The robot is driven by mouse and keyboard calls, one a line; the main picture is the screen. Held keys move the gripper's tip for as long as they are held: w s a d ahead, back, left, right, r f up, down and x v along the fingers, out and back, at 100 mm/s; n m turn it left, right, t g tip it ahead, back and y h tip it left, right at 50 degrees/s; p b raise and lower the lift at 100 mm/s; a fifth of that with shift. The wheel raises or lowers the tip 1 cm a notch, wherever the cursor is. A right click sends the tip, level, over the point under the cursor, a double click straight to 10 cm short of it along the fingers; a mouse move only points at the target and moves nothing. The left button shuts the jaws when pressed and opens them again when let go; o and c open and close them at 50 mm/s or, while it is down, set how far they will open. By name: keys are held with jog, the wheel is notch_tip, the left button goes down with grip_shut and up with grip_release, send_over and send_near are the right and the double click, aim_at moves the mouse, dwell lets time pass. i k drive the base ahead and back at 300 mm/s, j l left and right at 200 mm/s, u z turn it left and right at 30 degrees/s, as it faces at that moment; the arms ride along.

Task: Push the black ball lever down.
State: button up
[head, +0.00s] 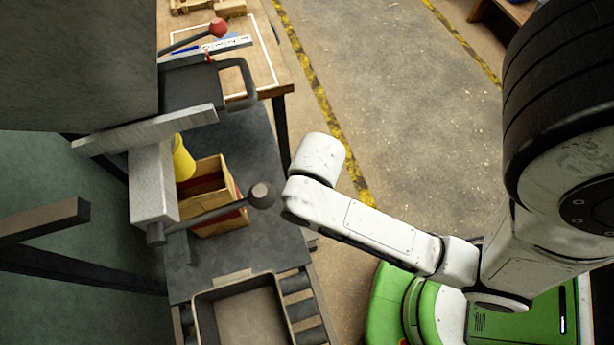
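The black ball lever ends in a dark ball (262,195). Its grey rod (205,217) runs left from the ball to a pivot on the lower end of a grey metal block (152,185). The lever slants slightly upward toward the ball, in front of an open wooden box. My white arm reaches in from the right, and a rounded joint of it appears close to the right of the ball. I cannot tell whether they touch. My gripper is not visible in this view.
A wooden box (208,190) and a yellow cup-like object (183,158) stand behind the lever. A shallow tray (243,312) lies below on rollers. A red ball lever (217,27) is further back near a wooden table. Open floor (400,120) lies right.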

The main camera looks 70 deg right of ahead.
aim_at(262, 196)
jog(key=k+j+u, duration=0.1)
jog(key=k+u, duration=0.25)
jog(key=k+j+u, duration=0.2)
jog(key=k+u, duration=0.15)
jog(key=k+j+u, duration=0.35)
jog(key=k+l, duration=0.05)
